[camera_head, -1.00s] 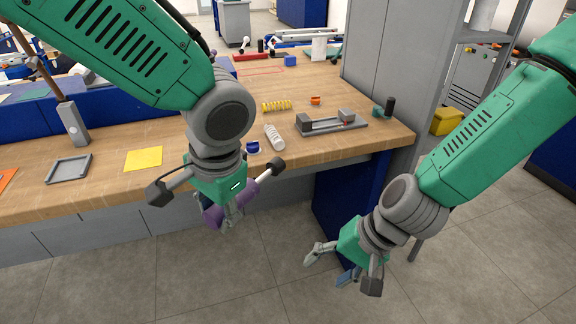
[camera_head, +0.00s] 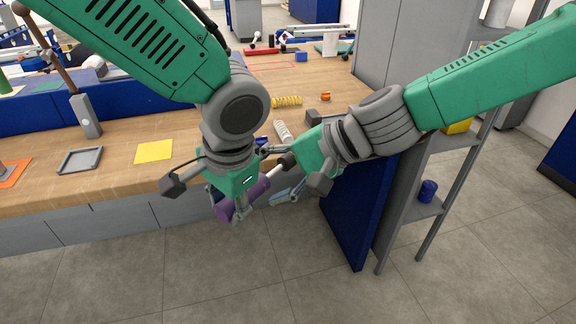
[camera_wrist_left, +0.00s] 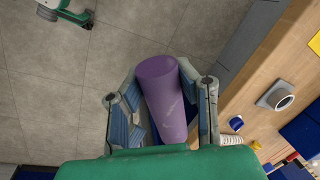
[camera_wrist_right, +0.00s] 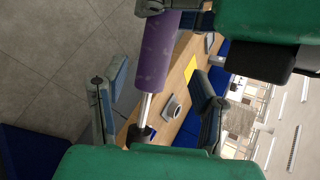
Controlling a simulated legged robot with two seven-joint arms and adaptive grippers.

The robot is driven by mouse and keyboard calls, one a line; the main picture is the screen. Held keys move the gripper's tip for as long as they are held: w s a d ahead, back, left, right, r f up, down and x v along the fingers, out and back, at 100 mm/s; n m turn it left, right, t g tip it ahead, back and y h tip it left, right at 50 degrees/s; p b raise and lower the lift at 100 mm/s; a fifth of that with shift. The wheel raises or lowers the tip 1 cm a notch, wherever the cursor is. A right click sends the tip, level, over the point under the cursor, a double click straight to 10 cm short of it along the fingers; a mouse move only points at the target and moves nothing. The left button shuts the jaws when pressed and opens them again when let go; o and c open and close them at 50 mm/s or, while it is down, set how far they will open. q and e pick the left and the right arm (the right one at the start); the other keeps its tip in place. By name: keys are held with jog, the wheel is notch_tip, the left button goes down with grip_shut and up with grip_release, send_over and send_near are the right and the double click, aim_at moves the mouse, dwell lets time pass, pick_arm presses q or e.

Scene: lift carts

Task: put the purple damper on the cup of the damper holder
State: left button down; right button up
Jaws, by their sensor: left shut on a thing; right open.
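The purple damper (camera_head: 259,189) is a purple cylinder with a thin silver rod and a dark end cap. My left gripper (camera_head: 237,212) is shut on its purple body, off the table's front edge. The body also fills the left gripper in the left wrist view (camera_wrist_left: 163,95). My right gripper (camera_head: 275,174) is open beside the rod end. In the right wrist view, the rod and dark cap (camera_wrist_right: 139,133) lie between its parted fingers. A grey piece with a round cup (camera_wrist_left: 275,96), apparently the damper holder, stands on the table; my left arm hides it in the head view.
The wooden table carries a yellow sheet (camera_head: 154,151), a grey square tray (camera_head: 80,160), a white spring (camera_head: 283,131) and a yellow spring (camera_head: 288,101). A grey shelf (camera_head: 422,205) stands at the right. Floor in front of the table is clear.

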aim_at(257, 185)
pick_arm(q)
jog(key=shift+d, duration=0.6)
pick_arm(e)
jog(key=x, duration=0.4)
jog(key=shift+d+f, duration=0.2)
pick_arm(q)
jog(key=shift+a, duration=0.55)
pick_arm(e)
jog(key=shift+w+a+f, duration=0.1)
jog(key=shift+a+f, duration=0.15)
jog(key=shift+a, duration=0.55)
jog(key=c, duration=0.8)
pick_arm(q)
jog(key=shift+d, duration=0.15)
pick_arm(e)
jog(key=shift+d, duration=0.15)
grip_shut()
pick_arm(q)
jog(key=c, duration=1.2)
grip_release()
jog(key=shift+d, duration=0.3)
pick_arm(e)
jog(key=shift+d+r, duration=0.15)
jog(key=shift+d, duration=0.15)
pick_arm(q)
jog(key=shift+o, duration=0.2)
jog(key=shift+a+r, duration=0.1)
jog(key=shift+a, duration=0.1)
pick_arm(e)
jog(key=shift+a, duration=0.25)
